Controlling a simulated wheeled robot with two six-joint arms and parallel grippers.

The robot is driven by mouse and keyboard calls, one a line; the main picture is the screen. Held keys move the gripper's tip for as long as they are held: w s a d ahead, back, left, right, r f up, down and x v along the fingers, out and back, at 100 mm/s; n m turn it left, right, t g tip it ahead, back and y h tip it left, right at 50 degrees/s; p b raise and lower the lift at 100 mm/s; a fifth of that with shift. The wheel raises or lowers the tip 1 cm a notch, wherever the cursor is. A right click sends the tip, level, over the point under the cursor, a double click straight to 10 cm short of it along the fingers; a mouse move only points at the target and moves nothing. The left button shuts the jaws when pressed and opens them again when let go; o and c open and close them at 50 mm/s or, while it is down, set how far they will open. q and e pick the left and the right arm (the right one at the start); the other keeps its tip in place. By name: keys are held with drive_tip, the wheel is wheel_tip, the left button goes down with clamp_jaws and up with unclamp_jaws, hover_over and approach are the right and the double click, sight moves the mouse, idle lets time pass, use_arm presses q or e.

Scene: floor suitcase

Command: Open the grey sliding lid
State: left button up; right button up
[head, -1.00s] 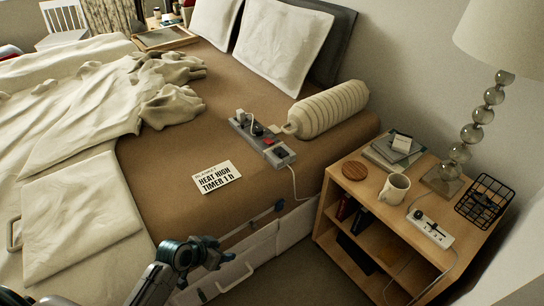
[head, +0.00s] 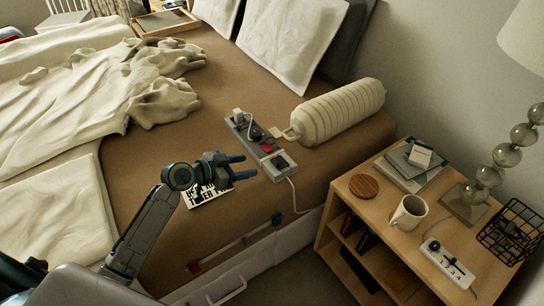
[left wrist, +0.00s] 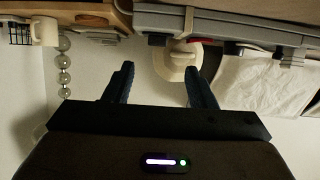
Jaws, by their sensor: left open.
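A grey power strip (head: 250,140) lies on the brown bed cover, with a white plug and a dark plug at its far end and a red switch (head: 268,148) near the middle. A grey block at its near end (head: 280,168) may be the sliding lid; I cannot tell its edges clearly. My left gripper (head: 243,166) is open and empty, just left of the strip's near end and apparently apart from it. In the left wrist view the open fingers (left wrist: 159,69) point toward the grey strip (left wrist: 220,27), which spans the top. My right gripper is not in view.
A white card (head: 208,194) lies under my left gripper, partly hidden. A ribbed cream bolster (head: 342,112) lies behind the strip. A white cord runs off the bed's edge. The nightstand (head: 345,190) holds a mug (head: 409,212), books and a white power strip (head: 447,263).

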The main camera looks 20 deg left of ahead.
sight(274, 162)
use_arm(q)
drive_tip(key=shift+w+d, duration=0.3)
drive_tip(key=shift+d, duration=0.15)
drive_tip(key=x, duration=0.7)
drive_tip(key=shift+d+f, duration=0.1)
drive_tip(key=shift+f, duration=0.05)
drive_tip(key=shift+w+d+f, duration=0.3)
drive_tip(key=shift+w+d, duration=0.05)
drive_tip(key=shift+w, duration=0.15)
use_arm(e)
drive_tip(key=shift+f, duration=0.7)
